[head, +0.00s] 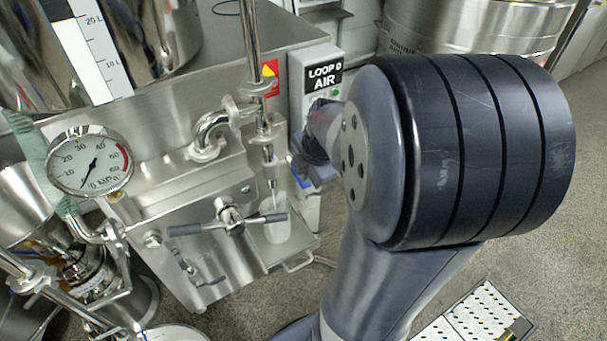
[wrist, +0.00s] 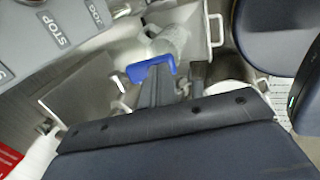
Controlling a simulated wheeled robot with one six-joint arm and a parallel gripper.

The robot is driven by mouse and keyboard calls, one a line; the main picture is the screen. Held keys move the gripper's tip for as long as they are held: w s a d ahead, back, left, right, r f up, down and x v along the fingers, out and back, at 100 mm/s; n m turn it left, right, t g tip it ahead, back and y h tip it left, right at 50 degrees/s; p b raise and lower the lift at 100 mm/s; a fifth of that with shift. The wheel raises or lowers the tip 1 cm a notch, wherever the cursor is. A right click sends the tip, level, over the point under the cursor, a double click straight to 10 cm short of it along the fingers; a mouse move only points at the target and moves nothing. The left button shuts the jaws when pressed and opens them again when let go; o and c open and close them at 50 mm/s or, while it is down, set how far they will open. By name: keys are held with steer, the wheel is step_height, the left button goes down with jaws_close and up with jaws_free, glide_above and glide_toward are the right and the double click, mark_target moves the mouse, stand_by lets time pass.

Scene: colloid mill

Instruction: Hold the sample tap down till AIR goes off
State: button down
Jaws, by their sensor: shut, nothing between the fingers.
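The sample tap (head: 267,152) is a slim steel valve on the vertical pipe, with a thin spout above a pale beaker (head: 276,226). A thin line runs from the spout towards the beaker. The display (head: 324,76) on the grey box reads LOOP 0 and AIR in white on black. My gripper (wrist: 158,80) is shut, with a blue piece (wrist: 150,68) at its fingertips. I cannot tell whether the blue piece belongs to my fingers or the tap. In the head view my arm partly hides my gripper, just right of the tap and beaker.
A pressure gauge (head: 91,161) stands at the left. A crossbar handle (head: 228,219) sticks out from the front of the steel machine. Open floor (head: 545,230) lies at the right.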

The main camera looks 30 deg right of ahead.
steer(key=shift+s+f+t+b, duration=0.15)
steer(key=shift+f+t+b, duration=0.5)
steer(key=shift+b, duration=0.55)
steer(key=shift+r, duration=0.25)
stand_by(1.9)
steer(key=shift+r+p, duration=0.55)
steer(key=shift+r, duration=0.3)
